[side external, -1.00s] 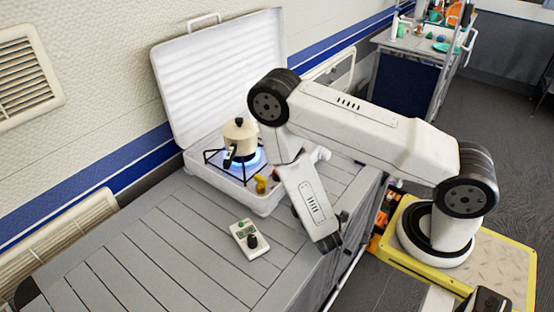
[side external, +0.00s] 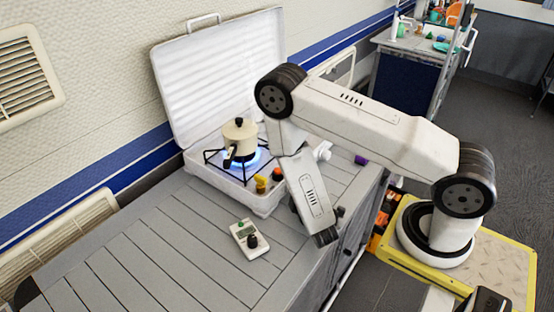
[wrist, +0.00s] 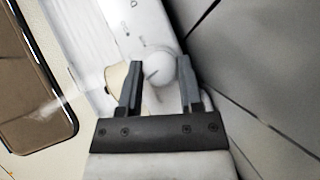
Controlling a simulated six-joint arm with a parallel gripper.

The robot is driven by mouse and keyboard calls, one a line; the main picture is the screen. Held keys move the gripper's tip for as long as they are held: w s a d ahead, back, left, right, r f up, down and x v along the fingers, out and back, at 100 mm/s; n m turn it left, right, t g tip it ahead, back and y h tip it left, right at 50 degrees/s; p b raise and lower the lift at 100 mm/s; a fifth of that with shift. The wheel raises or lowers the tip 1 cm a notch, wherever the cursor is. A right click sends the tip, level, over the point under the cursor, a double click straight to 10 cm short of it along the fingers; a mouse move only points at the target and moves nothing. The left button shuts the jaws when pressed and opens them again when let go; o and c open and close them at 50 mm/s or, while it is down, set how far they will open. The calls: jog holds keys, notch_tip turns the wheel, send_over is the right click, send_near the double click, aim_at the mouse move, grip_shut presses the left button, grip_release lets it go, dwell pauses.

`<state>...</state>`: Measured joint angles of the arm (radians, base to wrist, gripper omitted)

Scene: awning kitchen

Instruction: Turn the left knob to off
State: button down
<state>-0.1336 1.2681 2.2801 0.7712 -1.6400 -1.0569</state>
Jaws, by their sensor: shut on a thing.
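A white camping stove (side external: 271,204) stands open on the counter, with a cream pot (side external: 240,147) over a lit blue flame. In the wrist view my gripper (wrist: 160,73) has its two fingers on either side of a pale round knob (wrist: 177,72) with a thin dark line, on the white stove panel (wrist: 137,28). It is shut on that knob. In the side view the fingertips and their contact are hidden by my arm. A yellow part (side external: 261,184) and an orange part (side external: 277,174) show at the stove's front, left of my arm.
A small white device (side external: 249,238) with a green button and a black knob lies on the slatted counter (side external: 150,265). The stove's lid (side external: 222,75) stands upright at the wall. A purple thing (side external: 361,160) lies right of my arm. The left counter is clear.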

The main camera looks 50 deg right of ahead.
dwell(0.3)
jog(key=m+y, duration=0.1)
jog(key=m+g+y, duration=0.1)
jog(key=shift+d+r+m+y, duration=0.2)
jog(key=shift+m+y, duration=0.2)
jog(key=m+y, duration=0.2)
jog(key=y, duration=0.1)
jog(key=shift+d+r+g, duration=0.1)
jog(key=shift+d+g, duration=0.05)
jog(key=shift+g, duration=0.25)
jog(key=m+y, duration=0.2)
jog(key=y, duration=0.1)
jog(key=shift+d, duration=0.2)
jog(key=shift+d+m+y, duration=0.1)
jog(key=shift+m+y, duration=1.1)
jog(key=shift+y, duration=0.6)
jog(key=c, duration=0.5)
grip_release()
jog(key=shift+c, duration=0.2)
jog(key=shift+s, duration=0.1)
